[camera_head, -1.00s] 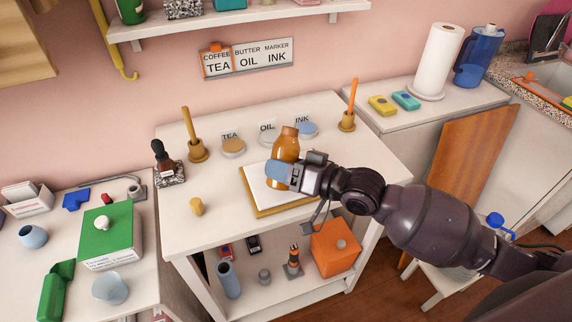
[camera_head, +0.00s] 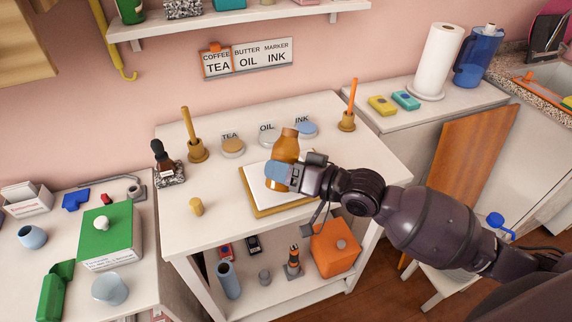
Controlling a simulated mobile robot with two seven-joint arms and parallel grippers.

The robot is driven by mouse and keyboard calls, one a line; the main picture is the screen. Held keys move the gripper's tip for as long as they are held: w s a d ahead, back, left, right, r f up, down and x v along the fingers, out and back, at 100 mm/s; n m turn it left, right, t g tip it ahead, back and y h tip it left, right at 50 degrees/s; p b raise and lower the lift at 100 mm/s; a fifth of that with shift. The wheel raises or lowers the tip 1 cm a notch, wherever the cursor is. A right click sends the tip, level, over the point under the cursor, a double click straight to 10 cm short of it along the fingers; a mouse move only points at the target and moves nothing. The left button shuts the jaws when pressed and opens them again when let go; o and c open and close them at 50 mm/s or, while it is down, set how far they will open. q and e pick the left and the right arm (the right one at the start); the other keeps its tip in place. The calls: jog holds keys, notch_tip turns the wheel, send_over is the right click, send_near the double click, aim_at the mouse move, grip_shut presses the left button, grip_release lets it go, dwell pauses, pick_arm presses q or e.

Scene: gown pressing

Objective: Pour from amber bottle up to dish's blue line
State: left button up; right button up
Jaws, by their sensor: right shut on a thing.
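The amber bottle (camera_head: 285,148) is in my right gripper (camera_head: 280,173), which is shut around its lower part. The bottle is near upright with a slight lean to the right, over a white sheet on a tan board (camera_head: 262,211). I cannot tell whether its base touches the sheet. Three small round dishes stand behind it: one with brown contents by the TEA label (camera_head: 232,147), a pale one by OIL (camera_head: 267,133), and one with blue by INK (camera_head: 305,129). No blue line is clear on any dish. My left gripper is out of view.
A tan stopper-like piece (camera_head: 196,206) stands at the table's left front. Wooden holders with upright handles (camera_head: 197,150) (camera_head: 347,121) flank the dishes. A dark dropper bottle (camera_head: 162,157) stands at the left edge. The table's front left is mostly clear.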

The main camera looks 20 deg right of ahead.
jog(key=shift+s+a+f+m+b, duration=0.2)
jog(key=shift+m+b, duration=0.05)
jog(key=shift+m, duration=0.45)
jog(key=shift+s+a+f+m+b, duration=0.15)
jog(key=shift+s+f+m+b, duration=0.05)
jog(key=shift+m, duration=0.5)
dwell(3.3)
jog(key=shift+s+a+f+m+g+b, duration=0.1)
jog(key=shift+f+m+g+b, duration=0.1)
jog(key=shift+m, duration=0.3)
jog(key=shift+s+a+f+m+g+b, duration=0.1)
jog(key=shift+m+g+b, duration=0.1)
jog(key=shift+m, duration=0.3)
dwell(2.3)
